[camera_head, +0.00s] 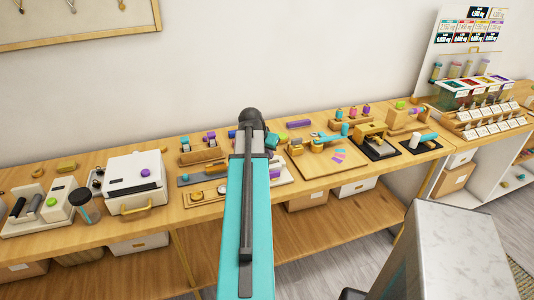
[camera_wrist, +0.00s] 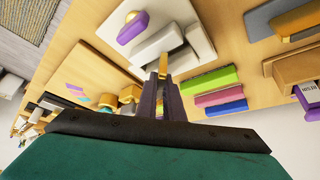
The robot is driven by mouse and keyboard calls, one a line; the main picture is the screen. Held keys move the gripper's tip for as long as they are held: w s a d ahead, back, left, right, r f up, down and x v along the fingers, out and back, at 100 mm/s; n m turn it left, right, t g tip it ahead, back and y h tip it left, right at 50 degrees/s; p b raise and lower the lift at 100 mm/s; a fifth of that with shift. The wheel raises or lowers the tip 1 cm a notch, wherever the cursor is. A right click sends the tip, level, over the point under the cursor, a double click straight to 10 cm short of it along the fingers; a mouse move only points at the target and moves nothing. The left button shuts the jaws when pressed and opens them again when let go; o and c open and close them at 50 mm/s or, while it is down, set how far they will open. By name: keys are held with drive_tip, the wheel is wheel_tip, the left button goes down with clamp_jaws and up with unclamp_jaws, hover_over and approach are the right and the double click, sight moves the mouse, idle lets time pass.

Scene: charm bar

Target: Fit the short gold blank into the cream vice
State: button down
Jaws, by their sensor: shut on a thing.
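In the wrist view my gripper (camera_wrist: 162,84) is shut on the short gold blank (camera_wrist: 163,64). A narrow gold end of the blank shows between and beyond the fingertips. The cream vice (camera_wrist: 158,44) lies just past the fingertips, with pale jaw blocks on a cream base and a purple-and-gold handle (camera_wrist: 133,27). The blank's end is close to the pale blocks; I cannot tell whether it touches them or lies between them. In the head view my arm hides the gripper, the blank and most of the vice.
A grey block with a gold part (camera_wrist: 290,25) is farther right. In the head view, a wooden tray (camera_head: 312,172) lies right of my arm and a white press (camera_head: 135,181) stands left.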

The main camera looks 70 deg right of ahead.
drive_tip(key=shift+f, duration=0.4)
drive_tip(key=c, duration=1.9)
unclamp_jaws()
drive_tip(key=shift+r, duration=0.1)
drive_tip(key=shift+r, duration=0.4)
drive_tip(key=b+v, duration=0.2)
drive_tip(key=v, duration=0.9)
drive_tip(key=shift+a+r, duration=0.25)
drive_tip(key=shift+r, duration=0.1)
drive_tip(key=shift+w+r, duration=0.1)
drive_tip(key=shift+r, duration=0.1)
